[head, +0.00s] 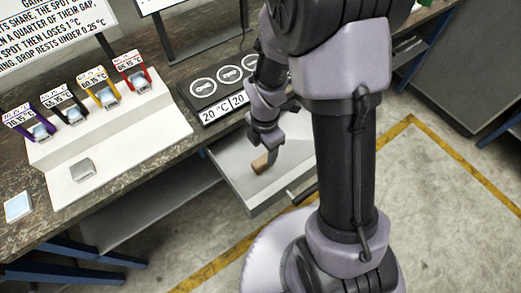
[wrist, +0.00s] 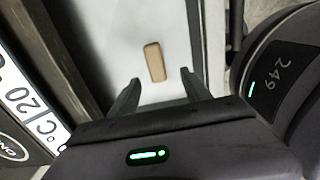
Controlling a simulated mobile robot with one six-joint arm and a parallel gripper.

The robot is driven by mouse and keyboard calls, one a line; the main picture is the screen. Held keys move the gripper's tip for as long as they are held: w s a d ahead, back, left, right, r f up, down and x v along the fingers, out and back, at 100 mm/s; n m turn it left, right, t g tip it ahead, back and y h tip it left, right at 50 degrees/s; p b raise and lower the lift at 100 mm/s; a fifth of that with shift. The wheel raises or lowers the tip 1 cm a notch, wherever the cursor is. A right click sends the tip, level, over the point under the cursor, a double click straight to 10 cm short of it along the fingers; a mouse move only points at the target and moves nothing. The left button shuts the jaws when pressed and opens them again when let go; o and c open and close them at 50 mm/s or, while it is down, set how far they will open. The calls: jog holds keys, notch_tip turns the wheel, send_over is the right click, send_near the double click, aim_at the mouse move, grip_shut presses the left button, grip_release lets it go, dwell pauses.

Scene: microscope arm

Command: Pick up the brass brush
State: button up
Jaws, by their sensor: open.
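A small tan, wood-coloured block (head: 260,164), which looks like the back of the brass brush, lies in the open drawer (head: 233,178). No bristles can be seen. In the wrist view the block (wrist: 154,62) lies on the pale drawer floor (wrist: 115,45), just beyond my fingertips and between their lines. My gripper (wrist: 161,76) is open and empty, with one finger on each side of the gap. In the head view my gripper hangs over the drawer, close to the block, and its fingertips are hard to make out.
The drawer walls (wrist: 193,35) stand close around my gripper. A black panel (head: 222,88) with round dials and 20 °C displays sits on the bench above the drawer. A white stepped stand (head: 120,135) with several tagged blocks is to the left.

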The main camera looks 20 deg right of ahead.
aim_at(263, 159)
notch_tip(263, 159, down, 6)
jog(key=shift+r+b, duration=0.2)
jog(key=shift+b, duration=0.65)
jog(key=f+b, duration=0.2)
jog(key=f, duration=0.1)
jog(key=w+f+b, duration=0.1)
jog(key=f, duration=0.1)
jog(key=shift+f, duration=0.25)
jog(key=shift+r, duration=0.2)
jog(key=shift+c, duration=0.7)
grip_shut()
